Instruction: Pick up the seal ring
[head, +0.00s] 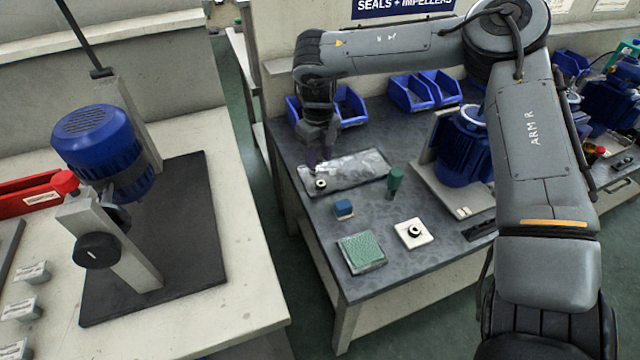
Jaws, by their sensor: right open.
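A small dark ring with a pale centre (320,184) lies near the left end of a grey metal tray (352,177) on the dark-topped bench. Another black ring-shaped part (414,231) sits on a white square pad nearer the front of the bench. I cannot tell by looks alone which of the two is the seal ring. My right gripper (319,160) points down over the left part of the tray, just behind the ring there. It is open with nothing visible between its fingers. Its fingertips are small and blurred. My left gripper is out of view.
A blue block (344,208), a green cylinder (395,180) and a green-topped pad (361,252) stand near the tray. Blue bins (424,92) line the back. A blue pump (463,148) stands on the right.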

